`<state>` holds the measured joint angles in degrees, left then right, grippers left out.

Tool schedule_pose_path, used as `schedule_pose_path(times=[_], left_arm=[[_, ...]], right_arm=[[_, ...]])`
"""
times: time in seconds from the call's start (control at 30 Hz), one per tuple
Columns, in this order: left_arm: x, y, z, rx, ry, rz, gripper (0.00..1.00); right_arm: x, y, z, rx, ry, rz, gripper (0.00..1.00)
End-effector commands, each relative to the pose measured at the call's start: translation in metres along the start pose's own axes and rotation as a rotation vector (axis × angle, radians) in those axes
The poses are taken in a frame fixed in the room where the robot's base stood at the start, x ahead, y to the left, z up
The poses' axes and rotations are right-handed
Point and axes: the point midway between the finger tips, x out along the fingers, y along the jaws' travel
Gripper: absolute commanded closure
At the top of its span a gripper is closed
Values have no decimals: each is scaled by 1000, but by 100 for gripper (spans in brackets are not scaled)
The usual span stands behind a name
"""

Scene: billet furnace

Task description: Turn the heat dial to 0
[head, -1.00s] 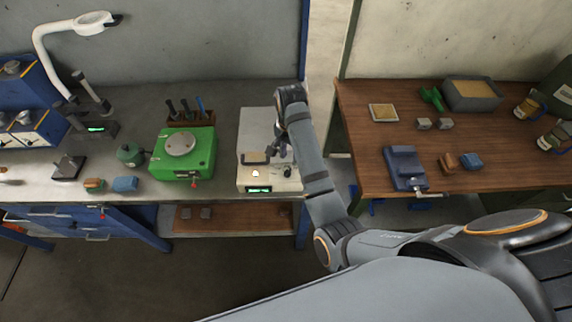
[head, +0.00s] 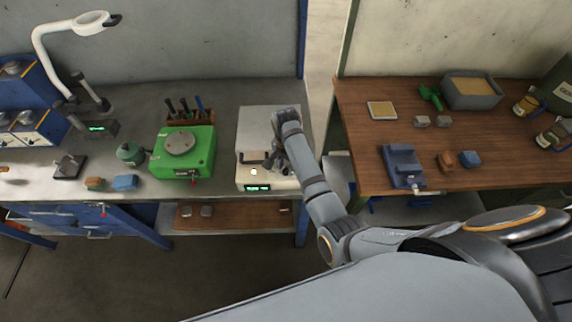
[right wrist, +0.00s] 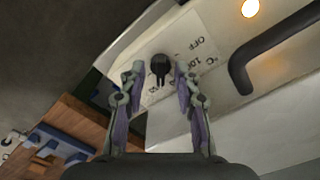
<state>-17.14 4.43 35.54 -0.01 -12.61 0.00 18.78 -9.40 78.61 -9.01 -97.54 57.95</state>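The white furnace (head: 256,125) stands on the grey bench in the head view, with a lit green display (head: 258,188) on its front edge. In the right wrist view the black heat dial (right wrist: 160,66) sits on the pale panel, with "OFF" and other markings beside it. My right gripper (right wrist: 160,78) is open. Its two fingers are on either side of the dial in that view; I cannot tell whether they touch it. In the head view my right gripper (head: 279,160) is over the furnace's front right part and hides the dial. My left gripper is not in view.
A black handle (right wrist: 270,47) and a glowing round lamp (right wrist: 250,8) are beside the dial. A green device (head: 200,158) stands left of the furnace. A wooden table (head: 350,110) with a blue vise (head: 403,163) is to the right, across a gap.

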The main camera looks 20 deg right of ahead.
Motion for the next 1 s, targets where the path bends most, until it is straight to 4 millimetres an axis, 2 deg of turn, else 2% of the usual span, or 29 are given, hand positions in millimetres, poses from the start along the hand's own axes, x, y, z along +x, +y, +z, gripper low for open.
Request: schedule_pose_path(times=[0.17, 0.43, 0.77, 1.0], left_arm=[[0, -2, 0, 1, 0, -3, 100], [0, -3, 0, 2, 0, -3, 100], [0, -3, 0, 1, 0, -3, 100], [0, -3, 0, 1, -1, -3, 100]], right_arm=[[0, 0, 0, 0, 0, 0, 68], [0, 0, 0, -1, 0, 0, 100], [0, 0, 0, -12, 0, 0, 100], [0, 0, 0, -103, 0, -1, 100]])
